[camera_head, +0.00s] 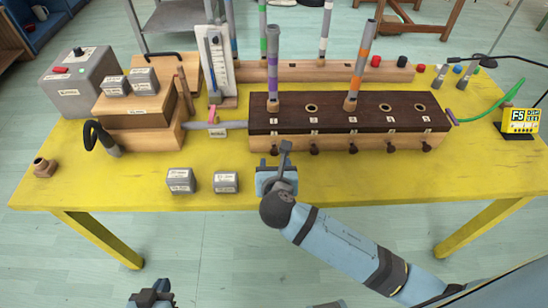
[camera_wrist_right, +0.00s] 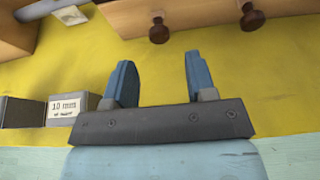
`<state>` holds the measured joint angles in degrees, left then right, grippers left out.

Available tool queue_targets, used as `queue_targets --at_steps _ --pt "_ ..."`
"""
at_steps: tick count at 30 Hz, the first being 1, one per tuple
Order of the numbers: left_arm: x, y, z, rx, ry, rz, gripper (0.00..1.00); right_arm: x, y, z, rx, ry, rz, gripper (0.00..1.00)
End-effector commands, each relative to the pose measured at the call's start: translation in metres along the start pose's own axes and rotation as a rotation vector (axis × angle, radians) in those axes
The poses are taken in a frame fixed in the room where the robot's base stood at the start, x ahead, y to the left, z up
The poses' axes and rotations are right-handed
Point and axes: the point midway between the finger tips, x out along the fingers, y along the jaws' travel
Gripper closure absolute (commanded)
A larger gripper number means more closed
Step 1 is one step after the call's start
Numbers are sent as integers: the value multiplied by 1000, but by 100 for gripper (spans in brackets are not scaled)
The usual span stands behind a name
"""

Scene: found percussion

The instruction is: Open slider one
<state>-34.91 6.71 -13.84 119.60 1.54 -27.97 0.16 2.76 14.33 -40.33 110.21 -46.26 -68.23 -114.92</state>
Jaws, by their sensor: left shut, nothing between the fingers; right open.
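The dark-topped wooden box (camera_head: 350,110) stands on the yellow table with a row of small dark slider knobs along its front. Slider one (camera_head: 275,151) is the leftmost knob, by the label 1. In the right wrist view slider one (camera_wrist_right: 158,30) is ahead of the fingers, and the second knob (camera_wrist_right: 252,18) is to its right. My right gripper (camera_head: 285,160) is open and empty in front of slider one, apart from it; its fingers also show in the right wrist view (camera_wrist_right: 158,75). My left gripper (camera_head: 152,290) is shut and empty below the table's front edge.
Two grey blocks (camera_head: 181,181) (camera_head: 226,182) lie left of my right gripper. Striped tubes (camera_head: 361,65) stand in the box top. A grey-nozzled piece (camera_head: 207,126) sits at the box's left end. A yellow meter (camera_head: 520,121) is at right. The front right table is clear.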

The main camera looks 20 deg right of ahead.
Motion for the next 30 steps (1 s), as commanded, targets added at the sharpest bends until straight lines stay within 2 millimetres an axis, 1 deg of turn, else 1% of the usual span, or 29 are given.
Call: queue_targets --at_steps 1,3,6,9,13,20,21,23,24,26,27,30 --pt "1 -1 1 4 3 0 100 12 0 -1 0 -1 -1 49" --pt "1 -2 0 11 8 0 100 24 0 -1 0 -1 -1 49" --pt "0 -4 -1 20 12 0 100 37 0 -1 1 1 0 49" --pt "0 -4 0 23 11 0 100 45 0 -1 1 1 0 49" --pt "1 -4 1 23 11 1 100 50 0 -1 1 1 1 49" --pt "1 -2 1 18 10 1 100 50 0 0 1 1 1 49" --pt "1 -2 1 18 10 1 100 50 0 0 1 1 1 53" --pt "1 -2 1 17 10 1 100 50 0 0 1 1 1 67" --pt "1 -2 1 16 10 1 100 50 0 0 1 1 1 76" --pt "2 -2 1 16 10 1 100 50 0 0 1 1 1 90" --pt "2 -2 1 15 10 1 100 50 0 0 1 1 1 99" --pt "2 -1 1 15 10 1 100 50 0 0 1 1 1 100"
